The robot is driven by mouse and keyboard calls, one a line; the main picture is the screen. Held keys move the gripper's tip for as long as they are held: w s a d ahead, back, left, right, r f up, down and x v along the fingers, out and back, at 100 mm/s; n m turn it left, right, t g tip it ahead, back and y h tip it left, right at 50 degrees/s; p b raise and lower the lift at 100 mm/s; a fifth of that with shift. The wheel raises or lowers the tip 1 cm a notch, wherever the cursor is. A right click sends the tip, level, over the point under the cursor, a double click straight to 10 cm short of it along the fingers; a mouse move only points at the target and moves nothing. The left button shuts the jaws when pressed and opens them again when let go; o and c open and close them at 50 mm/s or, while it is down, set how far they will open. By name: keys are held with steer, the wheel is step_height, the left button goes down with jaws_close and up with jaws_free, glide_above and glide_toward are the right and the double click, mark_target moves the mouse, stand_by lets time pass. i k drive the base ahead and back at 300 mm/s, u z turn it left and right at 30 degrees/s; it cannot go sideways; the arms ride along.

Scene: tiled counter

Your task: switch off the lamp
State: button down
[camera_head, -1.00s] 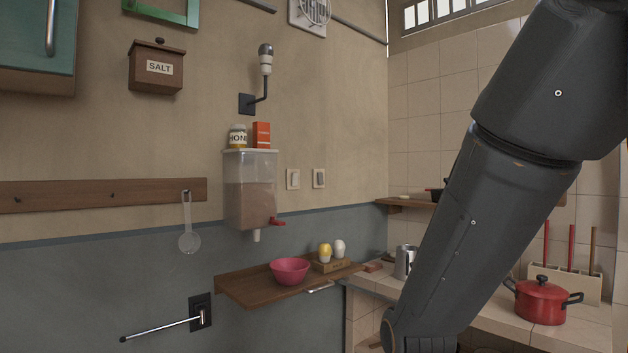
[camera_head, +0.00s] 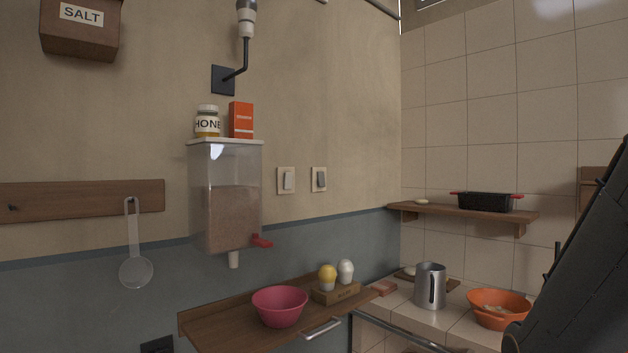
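Two wall switches sit side by side on the beige wall, just above the blue-grey lower band. The left switch (camera_head: 286,181) has a pale rocker on a cream plate. The right switch (camera_head: 319,179) has a grey rocker on a light plate. I cannot tell which way either rocker is set. A wall lamp (camera_head: 246,22) on a dark bent arm is up and to the left of them. Its top is cut off by the picture edge, and the part that shows has no clear glow. My gripper is out of view; only part of my arm shows at the right edge.
A grain dispenser (camera_head: 226,200) hangs left of the switches, with a honey jar (camera_head: 207,121) and an orange box (camera_head: 241,120) on top. Below, a wooden shelf (camera_head: 215,326) holds a pink bowl (camera_head: 280,306). The wall around the switches is clear.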

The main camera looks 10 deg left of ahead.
mark_target(288, 179)
steer(key=u, duration=0.4)
steer(key=i, duration=0.95)
steer(key=u, duration=0.6)
